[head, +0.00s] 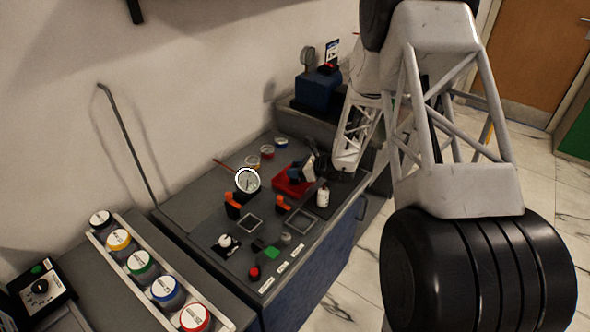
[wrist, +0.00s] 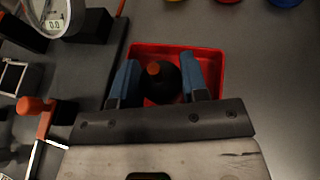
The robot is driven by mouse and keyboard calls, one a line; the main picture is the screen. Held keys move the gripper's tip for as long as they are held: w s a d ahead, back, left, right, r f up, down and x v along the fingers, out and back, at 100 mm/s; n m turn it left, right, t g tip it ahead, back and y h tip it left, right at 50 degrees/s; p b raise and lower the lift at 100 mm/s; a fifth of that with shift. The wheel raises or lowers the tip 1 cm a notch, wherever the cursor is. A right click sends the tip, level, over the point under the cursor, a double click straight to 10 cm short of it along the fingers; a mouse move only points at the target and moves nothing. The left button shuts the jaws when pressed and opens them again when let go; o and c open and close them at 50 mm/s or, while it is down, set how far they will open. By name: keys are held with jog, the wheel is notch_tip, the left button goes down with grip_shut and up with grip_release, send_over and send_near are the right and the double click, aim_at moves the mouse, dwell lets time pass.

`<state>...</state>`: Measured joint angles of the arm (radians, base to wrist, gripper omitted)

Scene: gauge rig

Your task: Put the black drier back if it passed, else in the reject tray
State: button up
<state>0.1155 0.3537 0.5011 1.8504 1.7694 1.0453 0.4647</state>
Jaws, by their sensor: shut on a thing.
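My gripper (wrist: 160,78) is shut on the black drier (wrist: 163,90), a dark rounded body with an orange-red top, held between two blue fingers in the wrist view. The red reject tray (wrist: 219,66) lies beneath and around it in that view. I cannot tell whether the drier touches the tray floor. In the head view my gripper (head: 297,172) is at the red tray (head: 283,186), and the drier is hard to make out there. The round white gauge (head: 247,180) stands left of the tray. Its small display (wrist: 53,24) appears to read 0.0.
Orange-handled clamps (head: 232,206) stand in front of the gauge. A white bottle (head: 323,197) is close right of the tray. Small coloured-lid jars (head: 267,152) stand behind. A rack of larger jars (head: 140,262) is at left. A red button (head: 254,272) is near the front edge.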

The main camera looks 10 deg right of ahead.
jog(key=shift+f, duration=0.1)
jog(key=o, duration=1.1)
jog(key=shift+d+r, duration=0.15)
jog(key=shift+r, duration=0.05)
jog(key=shift+s+d+r, duration=0.25)
jog(key=shift+s+d, duration=0.05)
jog(key=shift+d, duration=0.25)
jog(key=v, duration=1)
jog(key=shift+s+d, duration=0.1)
jog(key=shift+d, duration=0.05)
jog(key=shift+r, duration=0.1)
